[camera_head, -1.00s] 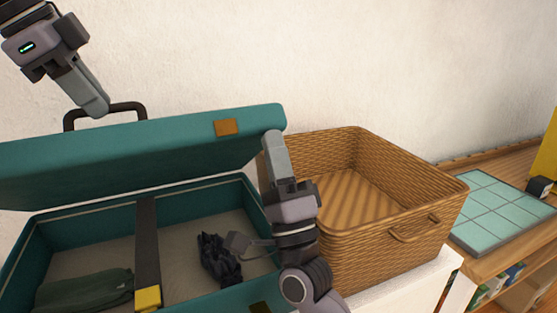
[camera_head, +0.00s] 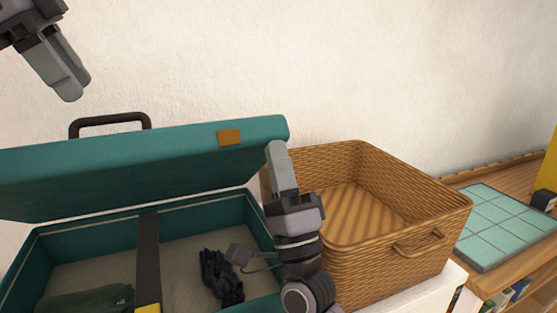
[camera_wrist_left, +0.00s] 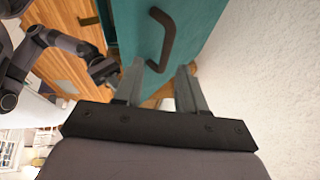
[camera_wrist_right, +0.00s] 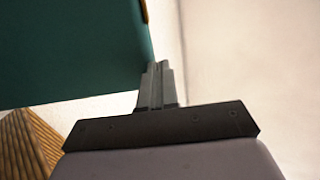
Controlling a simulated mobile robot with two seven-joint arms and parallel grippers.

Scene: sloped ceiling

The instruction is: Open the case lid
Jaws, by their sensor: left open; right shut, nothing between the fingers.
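The teal case stands with its lid (camera_head: 150,165) raised and tilted above its base (camera_head: 245,215). A dark handle (camera_head: 110,122) stands on the lid's upper edge and a brown tag (camera_head: 229,137) sits near its right end. The handle also shows in the left wrist view (camera_wrist_left: 170,38). My left gripper (camera_head: 70,92) is open and empty, above and left of the handle, apart from the lid. My right gripper (camera_head: 275,148) is shut and empty at the lid's right end; the lid's edge (camera_wrist_right: 135,45) is beside its fingers in the right wrist view. I cannot tell whether they touch.
The base holds a dark strap (camera_head: 148,255), a black cabled item (camera_head: 222,278) and a green cloth (camera_head: 85,299). A wicker basket (camera_head: 400,205) stands close to the right of the case. A tiled teal panel (camera_head: 495,225) lies farther right. The wall is behind.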

